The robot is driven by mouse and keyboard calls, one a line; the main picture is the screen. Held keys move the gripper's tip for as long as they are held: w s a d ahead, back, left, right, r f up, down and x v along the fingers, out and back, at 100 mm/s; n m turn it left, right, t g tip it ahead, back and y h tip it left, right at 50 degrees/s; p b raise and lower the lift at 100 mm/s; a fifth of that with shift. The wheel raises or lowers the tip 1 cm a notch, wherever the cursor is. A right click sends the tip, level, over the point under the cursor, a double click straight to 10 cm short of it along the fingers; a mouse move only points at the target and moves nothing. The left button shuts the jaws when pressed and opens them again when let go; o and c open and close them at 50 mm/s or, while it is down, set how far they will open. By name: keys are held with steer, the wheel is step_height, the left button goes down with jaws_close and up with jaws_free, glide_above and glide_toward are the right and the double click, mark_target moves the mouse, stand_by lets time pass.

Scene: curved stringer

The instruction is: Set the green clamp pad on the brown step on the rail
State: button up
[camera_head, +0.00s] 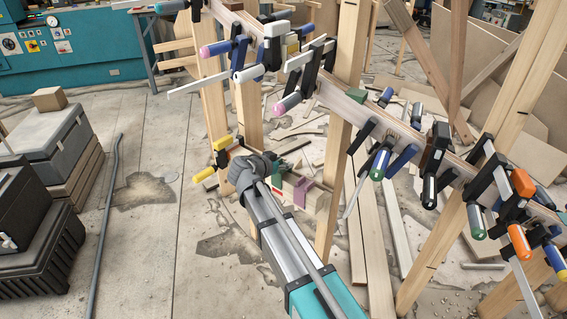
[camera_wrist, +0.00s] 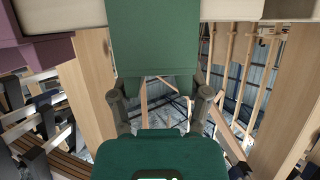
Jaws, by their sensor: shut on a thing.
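My gripper (camera_wrist: 160,100) is shut on the green clamp pad (camera_wrist: 153,40), which stands between its two fingers at the top middle of the wrist view. The pad also shows in the head view (camera_head: 276,176), partly behind my wrist. It overlaps the pale rail (camera_wrist: 230,10), which also shows in the head view (camera_head: 316,203). I cannot tell whether the pad touches the rail. A dark brown piece (camera_wrist: 290,8), perhaps the brown step, is at the top right of the wrist view, apart from the pad. I cannot make it out in the head view.
A purple block (camera_head: 302,190) sits on the rail beside the green pad. A yellow-handled clamp (camera_head: 205,174) is left of my wrist. The curved stringer (camera_head: 340,102) with several clamps runs above and to the right. Wooden posts (camera_head: 335,150) stand close by. Cases (camera_head: 45,150) stand at the left.

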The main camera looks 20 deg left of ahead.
steer(key=shift+r+p, duration=3.5)
steer(key=shift+r, duration=0.35)
